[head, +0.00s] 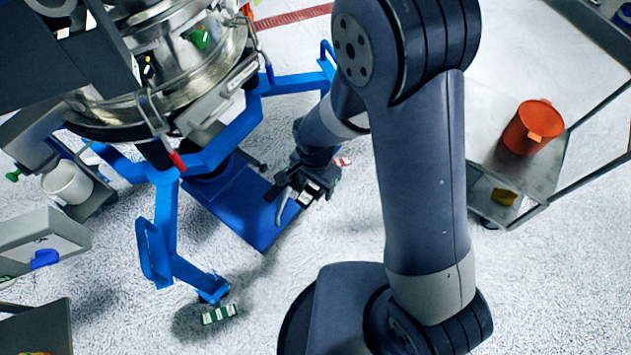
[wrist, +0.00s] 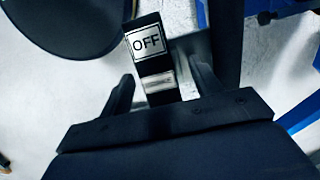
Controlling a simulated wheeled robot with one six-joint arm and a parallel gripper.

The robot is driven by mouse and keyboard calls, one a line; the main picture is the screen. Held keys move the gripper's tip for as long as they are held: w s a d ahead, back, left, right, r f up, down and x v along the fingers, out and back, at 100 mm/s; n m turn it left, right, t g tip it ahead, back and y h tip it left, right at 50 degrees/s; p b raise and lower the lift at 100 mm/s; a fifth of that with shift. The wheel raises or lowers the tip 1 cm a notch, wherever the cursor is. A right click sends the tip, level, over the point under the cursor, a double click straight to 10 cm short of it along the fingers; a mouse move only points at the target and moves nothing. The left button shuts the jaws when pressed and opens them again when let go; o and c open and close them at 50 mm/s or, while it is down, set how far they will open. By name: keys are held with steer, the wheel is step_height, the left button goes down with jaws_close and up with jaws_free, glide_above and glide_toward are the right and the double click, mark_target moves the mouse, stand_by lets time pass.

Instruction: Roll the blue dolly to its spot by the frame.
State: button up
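The blue dolly (head: 170,215) stands on the floor at the left in the head view, under a round steel sifter body (head: 190,60). It has angled blue arms and casters; the front caster carries a green-and-white label (head: 219,314). My gripper (head: 290,205) is low at the dolly's right side, beside a blue plate (head: 245,205). In the wrist view my gripper (wrist: 163,85) has its two fingers apart, with a dark pedal labelled OFF (wrist: 147,42) showing between and beyond them. I cannot tell whether they touch it. Which structure is the frame is unclear.
A grey metal cart (head: 485,150) with an orange-red container (head: 532,127) stands at the right. A white bucket (head: 67,184) and a grey box (head: 42,240) are at the left. A red strip (head: 295,17) crosses the floor behind. Pale floor lies open around the front caster.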

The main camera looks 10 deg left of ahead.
jaws_close()
stand_by(0.4)
steer(key=shift+w+a, duration=0.1)
steer(key=shift+w+a, duration=1.6)
steer(key=shift+a, duration=0.15)
steer(key=shift+o, duration=1.3)
jaws_free()
step_height(320, 180, up, 12)
